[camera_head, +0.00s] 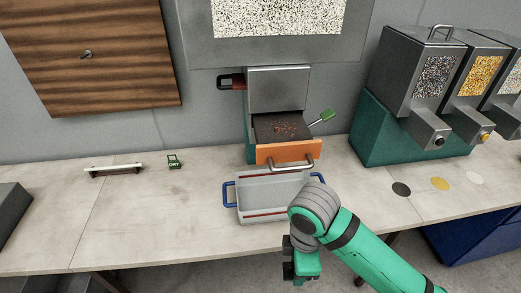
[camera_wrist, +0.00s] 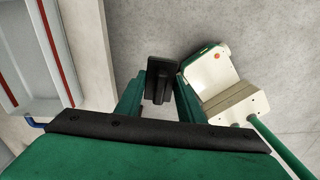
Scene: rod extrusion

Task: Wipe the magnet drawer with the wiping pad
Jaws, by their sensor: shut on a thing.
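The magnet drawer (camera_head: 284,130) is pulled out below a grey metal housing in the head view. It has an orange front (camera_head: 290,151) with a metal handle, and reddish-brown bits lie on its dark inner surface. My gripper (camera_wrist: 158,98) is out in front of the table edge, low and to the right of the tray, apart from the drawer. Its green fingers are shut on a small black block with a narrower ridge, which seems to be the wiping pad (camera_wrist: 160,68). The head view hides the fingertips and the pad behind my wrist.
A pale tray (camera_head: 246,216) with blue handles stands directly before the drawer. A green-tipped lever (camera_head: 326,115) sticks out right of it. Dispensers (camera_head: 425,75) stand at the right. In the wrist view, a cream-and-green device (camera_wrist: 220,90) lies close right of the fingers.

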